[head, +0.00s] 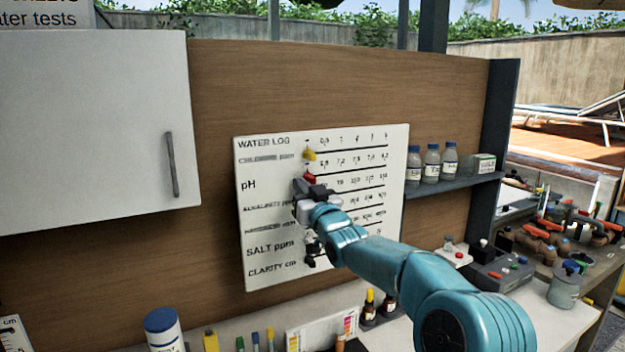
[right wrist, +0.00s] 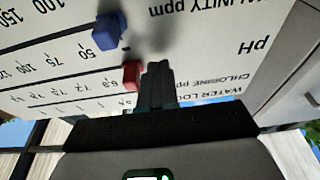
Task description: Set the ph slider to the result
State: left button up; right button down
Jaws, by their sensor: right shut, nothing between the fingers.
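The white water log board (head: 262,220) hangs on the brown back panel, with rows of printed scales. The red slider (head: 309,177) is near the left end of the pH row's scale. In the right wrist view, which is upside down, the red slider (right wrist: 132,74) is just left of my right gripper (right wrist: 158,78). That gripper (head: 307,190) is shut and empty, with its fingertips close to the board. I cannot tell whether they touch the slider. My left gripper is not in view.
A yellow slider (head: 309,154) is on the row above. A blue slider (right wrist: 108,30) is on the alkalinity row. Lower sliders are partly hidden by my right arm. Bottles (head: 431,164) stand on a shelf at right. A white cabinet (head: 90,130) is at left.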

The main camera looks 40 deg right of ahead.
jog(key=shift+s+d+r+p, duration=0.1)
jog(key=shift+s+d+p, duration=0.5)
jog(key=shift+d, duration=0.75)
jog(key=shift+s+d+f+p, duration=0.1)
jog(key=shift+s+d+p, duration=0.2)
jog(key=shift+d+p, duration=0.85)
jog(key=shift+s+d+r+p, duration=0.1)
jog(key=shift+s+d+p, duration=0.4)
jog(key=shift+d, duration=1.1)
jog(key=shift+s+d, duration=0.25)
jog(key=shift+d, duration=0.75)
jog(key=shift+w+a+b, duration=0.1)
jog(key=shift+a+b, duration=0.3)
jog(key=shift+b, duration=0.1)
jog(key=shift+w+a+b, duration=0.15)
jog(key=shift+a+b, duration=0.15)
jog(key=shift+a, duration=0.1)
jog(key=shift+s+f+b, duration=0.25)
jog(key=shift+s+b, duration=0.2)
jog(key=shift+b, duration=0.1)
jog(key=s+a+b, duration=0.2)
jog(key=s+b, duration=0.1)
jog(key=s, duration=0.2)
jog(key=shift+s+r, duration=0.2)
jog(key=shift+s, duration=0.2)
